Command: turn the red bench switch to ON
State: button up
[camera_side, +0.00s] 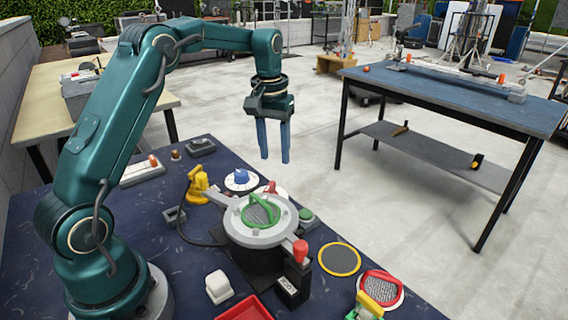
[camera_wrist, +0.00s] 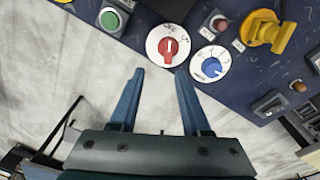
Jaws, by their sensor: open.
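The red bench switch (camera_wrist: 168,46) is a red knob with a pale pointer mark on a round white plate at the table's edge in the wrist view. Small lettering on the plate is too small to read surely. In the side view the red switch (camera_side: 271,188) is partly hidden behind the round grey fixture. My gripper (camera_side: 274,159) hangs above and beyond the bench edge, fingers pointing down, apart and empty. In the wrist view my gripper (camera_wrist: 160,73) has its open fingertips just below the switch plate, with nothing between them.
A blue knob (camera_wrist: 211,66) on a white plate sits right beside the switch. A green button (camera_wrist: 112,19) and a yellow valve handle (camera_wrist: 266,32) are nearby. The grey fixture with a green handle (camera_side: 262,212) stands close in front. Air beyond the bench edge is clear.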

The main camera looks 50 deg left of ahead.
aim_at(270, 185)
jog(key=shift+g, duration=0.4)
jog(key=f, duration=0.4)
jog(key=a+f, duration=0.1)
jog(key=f, duration=0.2)
jog(key=shift+s, duration=0.35)
jog(key=shift+a+f, duration=0.1)
jog(key=shift+f, duration=0.55)
grip_shut()
